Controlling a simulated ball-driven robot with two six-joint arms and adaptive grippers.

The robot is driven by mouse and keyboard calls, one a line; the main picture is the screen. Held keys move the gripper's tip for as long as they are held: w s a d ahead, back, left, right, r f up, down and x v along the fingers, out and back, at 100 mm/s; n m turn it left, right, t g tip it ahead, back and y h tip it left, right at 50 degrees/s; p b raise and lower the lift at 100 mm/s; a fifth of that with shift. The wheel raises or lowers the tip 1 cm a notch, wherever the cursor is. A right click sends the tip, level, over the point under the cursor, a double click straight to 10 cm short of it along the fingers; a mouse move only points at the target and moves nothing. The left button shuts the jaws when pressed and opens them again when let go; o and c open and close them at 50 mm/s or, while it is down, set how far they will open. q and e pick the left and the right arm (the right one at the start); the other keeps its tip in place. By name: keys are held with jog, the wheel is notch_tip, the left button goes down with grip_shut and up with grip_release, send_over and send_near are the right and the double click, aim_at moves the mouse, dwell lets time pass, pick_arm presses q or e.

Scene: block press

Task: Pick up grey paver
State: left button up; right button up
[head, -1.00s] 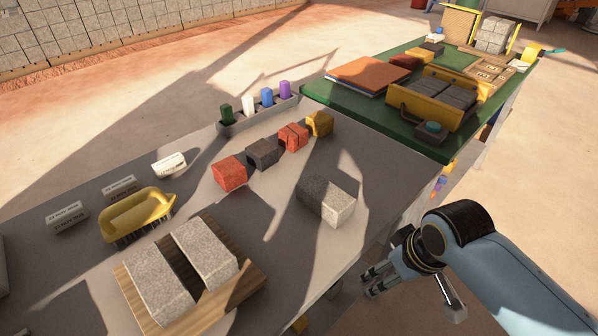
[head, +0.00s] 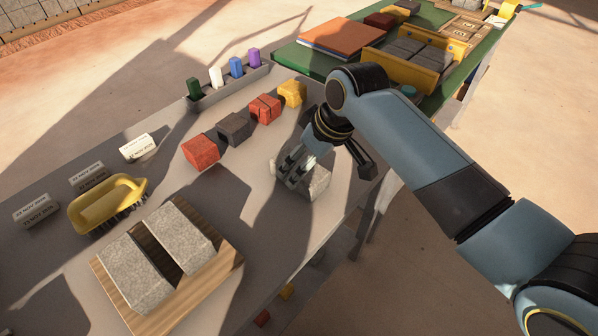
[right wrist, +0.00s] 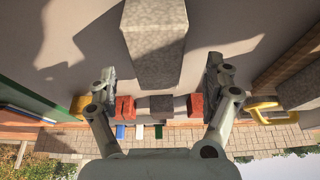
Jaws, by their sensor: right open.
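The grey paver (head: 318,184), a speckled rectangular block, lies on the grey table near its right edge. My right gripper (head: 328,168) is at the paver, its fingers hiding part of it in the head view. In the right wrist view the paver (right wrist: 154,40) shows between and beyond the open fingers (right wrist: 159,76), with a gap on each side. It is not gripped. Two more grey pavers lie on the wooden board, a left one (head: 136,272) and a right one (head: 182,235). My left gripper is not in view.
Red (head: 201,151), dark grey (head: 234,127) and yellow (head: 292,92) blocks stand in a row behind the paver with another red one. A yellow-handled brush (head: 108,203) and several white labelled blocks are at left. A green table (head: 300,60) adjoins the back.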

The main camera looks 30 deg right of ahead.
jog(key=x, duration=0.5)
jog(key=shift+d+f, duration=0.15)
jog(key=shift+f, duration=0.05)
jog(key=shift+s, duration=0.1)
jog(key=c, duration=1.7)
jog(key=shift+r, duration=0.1)
grip_shut()
